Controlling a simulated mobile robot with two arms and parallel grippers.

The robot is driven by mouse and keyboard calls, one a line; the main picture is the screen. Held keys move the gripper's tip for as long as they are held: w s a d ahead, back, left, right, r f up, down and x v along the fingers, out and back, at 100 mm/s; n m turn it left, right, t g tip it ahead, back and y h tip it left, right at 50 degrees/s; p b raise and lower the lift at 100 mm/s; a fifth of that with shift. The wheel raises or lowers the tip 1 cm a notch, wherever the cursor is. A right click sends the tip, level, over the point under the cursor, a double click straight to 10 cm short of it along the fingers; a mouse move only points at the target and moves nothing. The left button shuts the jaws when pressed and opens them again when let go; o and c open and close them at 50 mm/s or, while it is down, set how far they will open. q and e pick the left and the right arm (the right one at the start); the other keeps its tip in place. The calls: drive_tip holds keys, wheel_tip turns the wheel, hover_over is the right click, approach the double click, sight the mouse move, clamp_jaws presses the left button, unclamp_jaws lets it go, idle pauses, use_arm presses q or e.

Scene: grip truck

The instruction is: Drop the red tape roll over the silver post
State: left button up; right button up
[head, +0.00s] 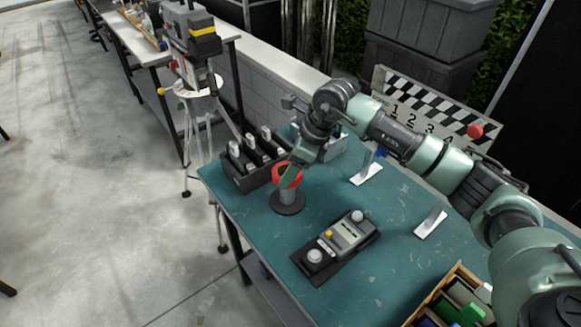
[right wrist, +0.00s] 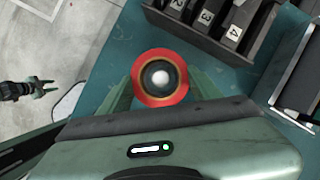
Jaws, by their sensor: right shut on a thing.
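The red tape roll (head: 287,169) is held level between the fingers of my right gripper (head: 291,174). The grey-silver post (head: 287,195) stands upright under it on a round dark base. In the right wrist view the red roll (right wrist: 142,88) sits between the two green fingers (right wrist: 162,88), and the bright post top (right wrist: 160,77) shows near the middle of its hole. The roll is lined up over the post near its upper end; I cannot tell whether the post top is inside the hole. My left gripper (right wrist: 44,89) shows at the left of the right wrist view, open and empty over the floor.
A dark divided rack (head: 257,162) with numbered slots stands close behind the post. A wooden crate (head: 432,301) is at the table's near right. Bare teal tabletop (head: 243,210) lies left of the post.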

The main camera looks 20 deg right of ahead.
sight(291, 190)
drive_tip(key=shift+f+b, duration=3.45)
drive_tip(key=shift+f, duration=0.8)
drive_tip(key=o, duration=1.5)
drive_tip(key=shift+r, duration=0.15)
drive_tip(key=b+v, duration=0.1)
drive_tip(key=v, duration=0.6)
drive_tip(key=shift+s+r, duration=0.1)
drive_tip(key=shift+r, duration=0.2)
drive_tip(key=shift+f, duration=0.1)
